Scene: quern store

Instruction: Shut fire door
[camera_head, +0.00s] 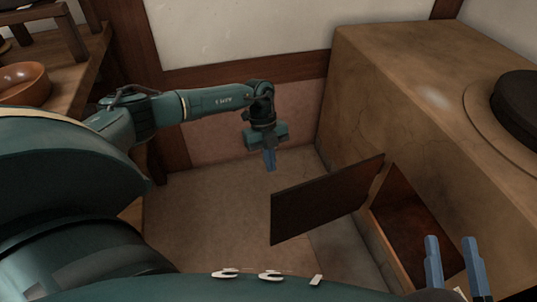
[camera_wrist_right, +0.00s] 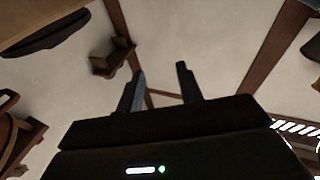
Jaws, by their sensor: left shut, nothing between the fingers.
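The fire door (camera_head: 325,199) is a dark flat panel in the head view. It stands swung open, out to the left from the opening (camera_head: 412,220) in the side of the brown stove block (camera_head: 400,110). My left gripper (camera_head: 270,165) points down with its blue fingers together, behind and left of the door, apart from it. My right gripper (camera_head: 455,262) is at the lower right of the head view, fingers spread with nothing between them, in front of the opening. In the right wrist view its two fingers (camera_wrist_right: 160,88) are also apart and empty.
A wooden shelf (camera_head: 85,85) with an orange-brown bowl (camera_head: 24,82) stands at the left. A dark round lid (camera_head: 518,103) sits on top of the stove block. The floor (camera_head: 215,215) left of the door is clear. A wall (camera_head: 270,30) closes the back.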

